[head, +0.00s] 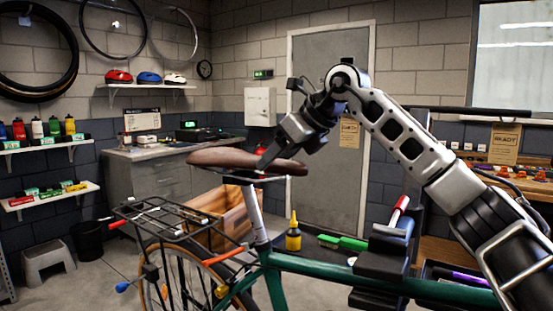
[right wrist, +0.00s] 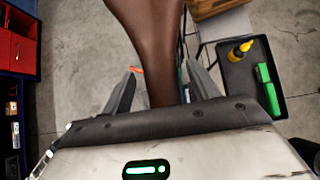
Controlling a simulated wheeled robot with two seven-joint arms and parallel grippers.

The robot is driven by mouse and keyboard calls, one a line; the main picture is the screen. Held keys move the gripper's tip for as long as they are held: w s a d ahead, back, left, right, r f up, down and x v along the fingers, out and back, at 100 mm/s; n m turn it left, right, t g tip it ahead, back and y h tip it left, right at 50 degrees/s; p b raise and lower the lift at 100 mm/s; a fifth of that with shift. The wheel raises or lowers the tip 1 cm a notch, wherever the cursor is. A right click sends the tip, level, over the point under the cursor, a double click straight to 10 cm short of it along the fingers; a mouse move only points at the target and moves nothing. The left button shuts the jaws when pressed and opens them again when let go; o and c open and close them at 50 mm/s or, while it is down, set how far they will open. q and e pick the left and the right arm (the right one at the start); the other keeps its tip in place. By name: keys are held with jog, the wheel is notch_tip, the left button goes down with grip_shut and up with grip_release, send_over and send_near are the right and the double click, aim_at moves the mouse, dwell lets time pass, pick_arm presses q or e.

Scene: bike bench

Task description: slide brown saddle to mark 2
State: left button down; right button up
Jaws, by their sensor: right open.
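The brown saddle (head: 225,158) sits on top of the silver seat post (head: 254,210) of the green bike (head: 380,285). Its nose points right toward my right arm. My right gripper (head: 268,157) is at the nose, its fingers pointing down and to the left. In the right wrist view the brown saddle (right wrist: 150,45) runs between the two spread fingers of my right gripper (right wrist: 163,90), with a gap visible on the left side. Contact on the right side is unclear. The saddle rails are mostly in shadow, and no numbered mark can be read. My left gripper is out of view.
A black rear rack (head: 165,220) extends behind the seat post. A black tray with a yellow bottle (head: 293,236) and green brush (head: 342,242) is beyond the frame. A black clamp (head: 382,262) grips the bike's top tube.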

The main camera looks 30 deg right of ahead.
jog(key=v, duration=1.5)
